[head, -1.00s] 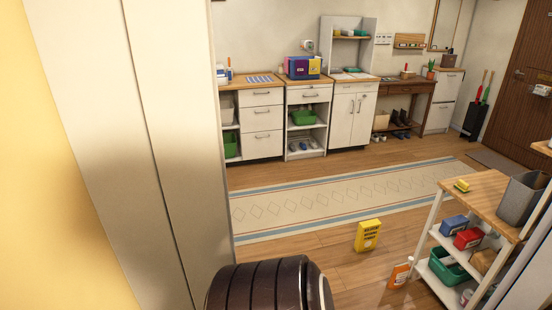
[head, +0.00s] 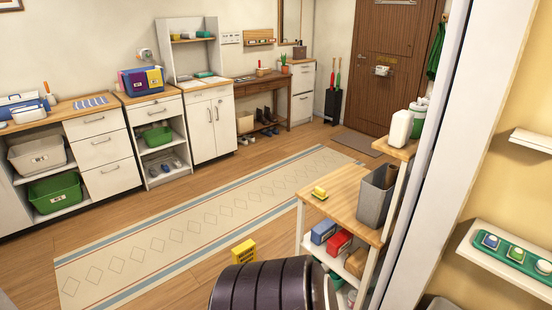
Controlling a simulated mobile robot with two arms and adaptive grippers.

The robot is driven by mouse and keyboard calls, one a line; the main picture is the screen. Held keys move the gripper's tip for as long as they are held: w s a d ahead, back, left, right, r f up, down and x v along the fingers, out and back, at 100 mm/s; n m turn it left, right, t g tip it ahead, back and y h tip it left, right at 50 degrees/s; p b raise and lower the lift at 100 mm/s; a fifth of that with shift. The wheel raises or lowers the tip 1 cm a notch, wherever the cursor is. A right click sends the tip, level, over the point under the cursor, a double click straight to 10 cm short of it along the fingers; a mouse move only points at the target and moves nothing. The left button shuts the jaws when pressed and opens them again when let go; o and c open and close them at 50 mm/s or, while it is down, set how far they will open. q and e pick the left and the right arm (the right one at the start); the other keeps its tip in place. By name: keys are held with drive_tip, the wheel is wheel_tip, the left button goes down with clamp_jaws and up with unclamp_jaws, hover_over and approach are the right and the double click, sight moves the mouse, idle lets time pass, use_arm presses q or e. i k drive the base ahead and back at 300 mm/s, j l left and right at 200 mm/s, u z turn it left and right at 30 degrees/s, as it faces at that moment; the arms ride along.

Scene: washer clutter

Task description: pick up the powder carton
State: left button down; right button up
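The yellow powder carton (head: 243,252) stands upright on the wooden floor near the front edge of the runner rug, in the lower middle of the head view. It carries dark print, and its lower part is hidden behind a dark ribbed part of my own body. Neither of my grippers shows in the head view, so I see nothing holding the carton.
A wooden-topped trolley (head: 335,205) with a grey bin (head: 376,196) stands right of the carton, with boxes on its lower shelf. A white wall edge (head: 440,160) is close on the right. The patterned rug (head: 190,222) lies clear. Cabinets line the back wall.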

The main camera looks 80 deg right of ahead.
sight(246, 253)
drive_tip(key=z, duration=2.7)
drive_tip(key=i+j+z, duration=0.4)
drive_tip(key=j+z, duration=0.2)
drive_tip(key=i+j+z, duration=0.15)
drive_tip(key=j+z, duration=0.15)
drive_tip(key=j, duration=0.1)
